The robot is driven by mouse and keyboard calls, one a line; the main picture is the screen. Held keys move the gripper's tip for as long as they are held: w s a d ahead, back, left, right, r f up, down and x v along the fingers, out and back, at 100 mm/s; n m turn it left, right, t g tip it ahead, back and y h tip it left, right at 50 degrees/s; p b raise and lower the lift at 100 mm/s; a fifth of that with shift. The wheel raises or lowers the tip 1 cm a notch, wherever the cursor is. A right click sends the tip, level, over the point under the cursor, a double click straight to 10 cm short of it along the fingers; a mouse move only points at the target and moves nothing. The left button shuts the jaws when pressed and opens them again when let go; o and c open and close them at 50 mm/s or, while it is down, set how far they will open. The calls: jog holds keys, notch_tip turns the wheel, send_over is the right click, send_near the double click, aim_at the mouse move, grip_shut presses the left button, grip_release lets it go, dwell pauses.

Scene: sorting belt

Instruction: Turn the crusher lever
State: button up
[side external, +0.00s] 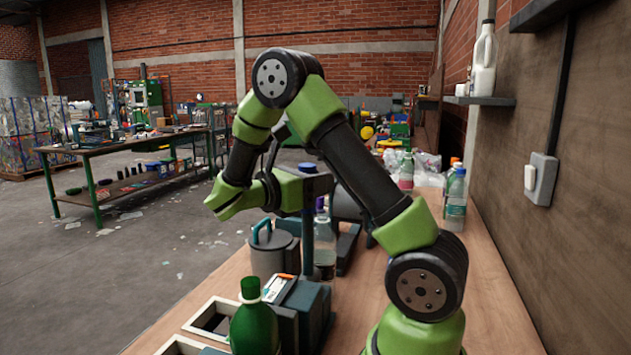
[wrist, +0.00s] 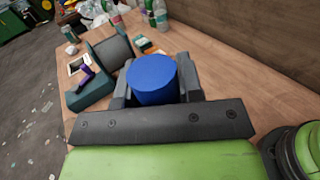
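A blue cylinder (wrist: 153,80) stands out between the two fingers of my gripper (wrist: 155,85) in the wrist view. The fingers press against its left and right sides. What looks like the crusher, a dark grey cylinder (wrist: 111,52) on a teal base (wrist: 90,93), lies ahead and left in the wrist view. A purple part, apparently its lever (wrist: 86,75), is beside it, apart from my gripper. The dark cylinder also shows in the side view (side external: 346,204).
A green bottle (side external: 253,325), a grey lidded canister (side external: 270,257) and a teal box (side external: 308,300) crowd the near bench. Bottles (side external: 456,200) stand farther back near the right wall.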

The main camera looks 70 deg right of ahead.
jog(key=shift+w+n, duration=0.4)
jog(key=shift+w, duration=0.35)
grip_shut()
jog(key=w+f+n+h, duration=0.4)
jog(key=w+n, duration=0.3)
jog(key=w, duration=0.4)
jog(key=shift+w+h, duration=0.35)
jog(key=shift+h, duration=0.05)
jog(key=shift+n, duration=0.3)
jog(key=o, duration=1.1)
grip_release()
